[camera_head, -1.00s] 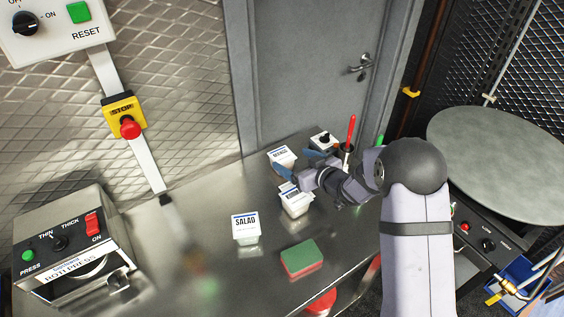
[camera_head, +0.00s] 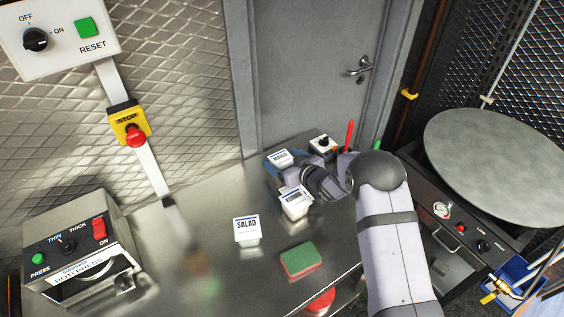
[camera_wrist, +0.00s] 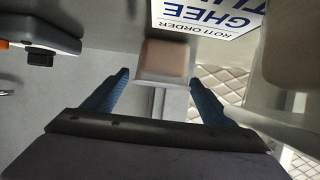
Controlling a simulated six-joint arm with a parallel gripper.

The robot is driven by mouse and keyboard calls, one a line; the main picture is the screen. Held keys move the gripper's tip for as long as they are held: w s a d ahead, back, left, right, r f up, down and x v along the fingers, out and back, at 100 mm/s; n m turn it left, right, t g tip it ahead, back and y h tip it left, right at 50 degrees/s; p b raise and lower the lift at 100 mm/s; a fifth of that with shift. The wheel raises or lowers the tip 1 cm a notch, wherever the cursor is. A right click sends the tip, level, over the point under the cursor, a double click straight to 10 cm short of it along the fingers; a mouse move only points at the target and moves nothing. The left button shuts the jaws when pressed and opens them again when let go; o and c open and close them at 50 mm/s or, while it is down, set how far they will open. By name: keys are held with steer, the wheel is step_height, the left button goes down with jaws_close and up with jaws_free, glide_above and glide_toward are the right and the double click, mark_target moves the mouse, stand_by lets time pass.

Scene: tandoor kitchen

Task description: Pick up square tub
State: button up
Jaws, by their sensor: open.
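A small square tub (camera_head: 281,158) with a white, dark-lettered label stands at the far end of the steel counter. My gripper (camera_head: 279,168) is open, its blue fingers low at this tub, one showing on its left. In the wrist view, the fingers (camera_wrist: 160,78) are spread, with a pale tub with a pinkish face (camera_wrist: 165,58) ahead between their tips. Whether they touch it cannot be told. A second white tub (camera_head: 296,203) stands nearer, close beside my gripper. A third tub, labelled SALAD (camera_head: 246,230), stands further left and nearer.
A green and red sponge (camera_head: 300,260) lies nearer on the counter (camera_head: 200,215). A small box with a black knob (camera_head: 323,145) and a red-handled tool (camera_head: 349,135) stand right of the far tub. A roti press (camera_head: 80,250) is at left. The middle left of the counter is clear.

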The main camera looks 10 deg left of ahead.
mark_target(283, 159)
steer(key=shift+w+a+f, duration=0.15)
steer(key=shift+w, duration=0.05)
steer(key=c, duration=1.3)
step_height(283, 159, up, 10)
steer(key=b, duration=0.2)
steer(key=shift+b, duration=0.3)
